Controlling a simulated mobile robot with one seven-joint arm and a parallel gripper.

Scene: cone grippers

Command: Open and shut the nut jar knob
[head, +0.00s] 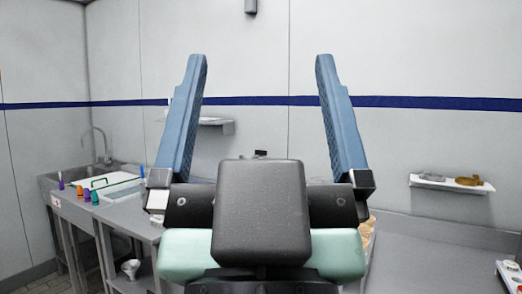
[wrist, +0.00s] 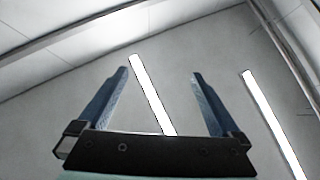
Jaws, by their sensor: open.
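My gripper (head: 262,78) is open and empty, with its two blue fingers spread wide and pointing up in the head view. It also shows in the wrist view (wrist: 160,78), where it points toward the ceiling and its light strips. I cannot make out a nut jar or its knob in either view. My gripper and wrist hide the middle of the scene in the head view.
A metal counter with a sink (head: 62,180) stands at the left, with several small coloured cones (head: 87,195) and a white board (head: 105,183) on it. A wall shelf (head: 452,184) with small brown items is at the right. A grey counter (head: 430,262) lies below it.

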